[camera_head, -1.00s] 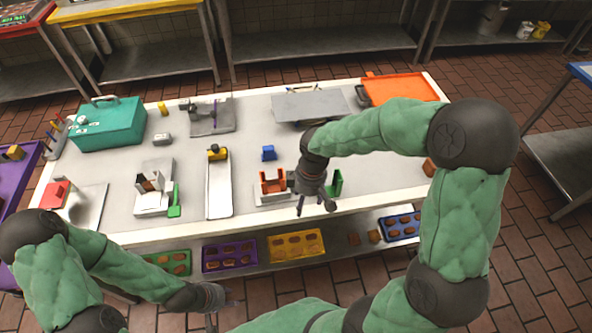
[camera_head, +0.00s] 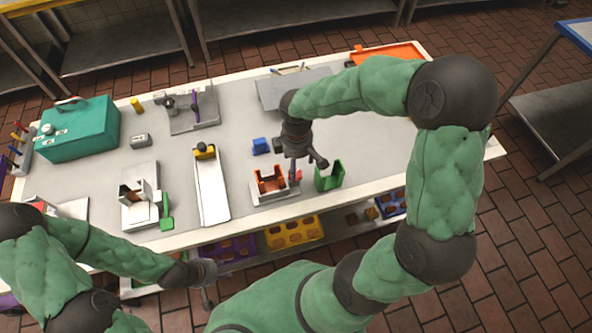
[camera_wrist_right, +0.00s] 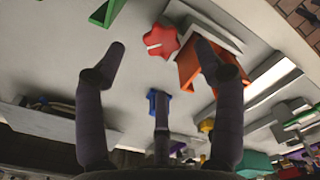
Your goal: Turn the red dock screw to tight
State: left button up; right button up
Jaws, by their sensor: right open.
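The red dock screw (camera_wrist_right: 162,40) is a lobed knob with a pale slot line across it. It sits at the side of the orange dock bracket (camera_wrist_right: 193,68) in the right wrist view. In the head view the orange bracket (camera_head: 270,183) stands on a pale base, with the gripper partly in front of the screw. My right gripper (camera_head: 305,168) is open and empty. In the wrist view its fingertips (camera_wrist_right: 160,50) spread on either side of the screw, apparently not touching it. My left gripper (camera_head: 206,287) hangs at the table's front edge; its fingers are unclear.
A green holder (camera_head: 329,177) stands close to the right of the gripper. A small blue block (camera_head: 261,146) lies behind the dock. A long white tray (camera_head: 211,190) and a teal box (camera_head: 79,128) stand left. The table's right part is mostly clear.

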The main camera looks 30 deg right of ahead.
aim_at(297, 174)
notch_tip(297, 174, down, 6)
jog(key=shift+r+b, duration=0.15)
jog(key=shift+b, duration=0.4)
jog(key=c, duration=1.1)
